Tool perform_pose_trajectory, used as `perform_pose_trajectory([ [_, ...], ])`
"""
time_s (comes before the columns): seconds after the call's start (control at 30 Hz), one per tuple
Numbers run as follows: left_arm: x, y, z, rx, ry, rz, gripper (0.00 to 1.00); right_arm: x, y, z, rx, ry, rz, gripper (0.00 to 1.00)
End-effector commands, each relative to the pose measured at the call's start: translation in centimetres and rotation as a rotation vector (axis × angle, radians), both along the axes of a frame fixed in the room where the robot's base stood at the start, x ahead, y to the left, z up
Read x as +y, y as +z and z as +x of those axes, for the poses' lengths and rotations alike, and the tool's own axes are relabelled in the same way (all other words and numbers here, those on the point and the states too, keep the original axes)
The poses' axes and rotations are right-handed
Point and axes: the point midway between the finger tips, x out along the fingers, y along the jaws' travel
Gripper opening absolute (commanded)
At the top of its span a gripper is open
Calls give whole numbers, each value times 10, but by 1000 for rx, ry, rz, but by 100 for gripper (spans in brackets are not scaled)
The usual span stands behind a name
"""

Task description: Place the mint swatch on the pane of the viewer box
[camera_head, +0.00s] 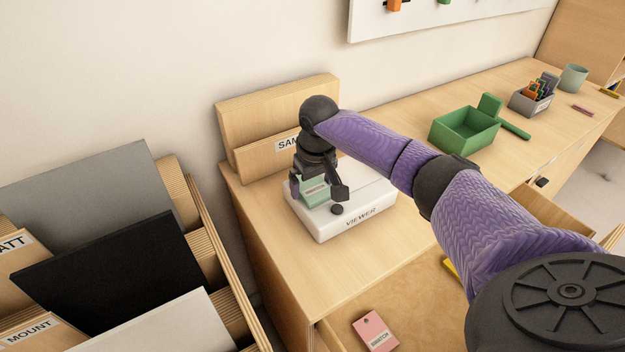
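The mint swatch (314,192) is a small pale green tile with a label. It is at my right gripper (318,194), between the dark fingers, over the left part of the viewer box. The viewer box (361,217) is a low white box marked VIEWER on the wooden counter. Much of its top is hidden by my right arm and gripper. The swatch appears tilted up toward the camera; I cannot tell whether its lower edge touches the pane. My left gripper does not show.
A wooden holder (262,100) with a partly hidden label stands behind the viewer box. A pink swatch (375,332) lies in the open drawer (420,300) in front. A green tray (462,131) and a grey bin (530,103) stand to the right. Racked boards (110,270) fill the left.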

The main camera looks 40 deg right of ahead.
Motion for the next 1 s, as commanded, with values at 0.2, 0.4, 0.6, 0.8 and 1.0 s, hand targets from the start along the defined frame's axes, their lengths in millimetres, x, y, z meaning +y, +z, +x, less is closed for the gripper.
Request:
perform_pose_trajectory([
  [0.2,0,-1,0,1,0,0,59,0,5,0,-1,1,-1,100],
  [0.4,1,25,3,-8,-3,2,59,1,61,-6,-4,1,0,100],
  [0.6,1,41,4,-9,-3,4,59,1,109,-12,-4,0,1,100],
  [0.8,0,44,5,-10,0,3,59,2,125,-14,0,0,1,100],
  [1.0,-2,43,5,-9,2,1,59,2,124,-14,0,0,1,100],
])
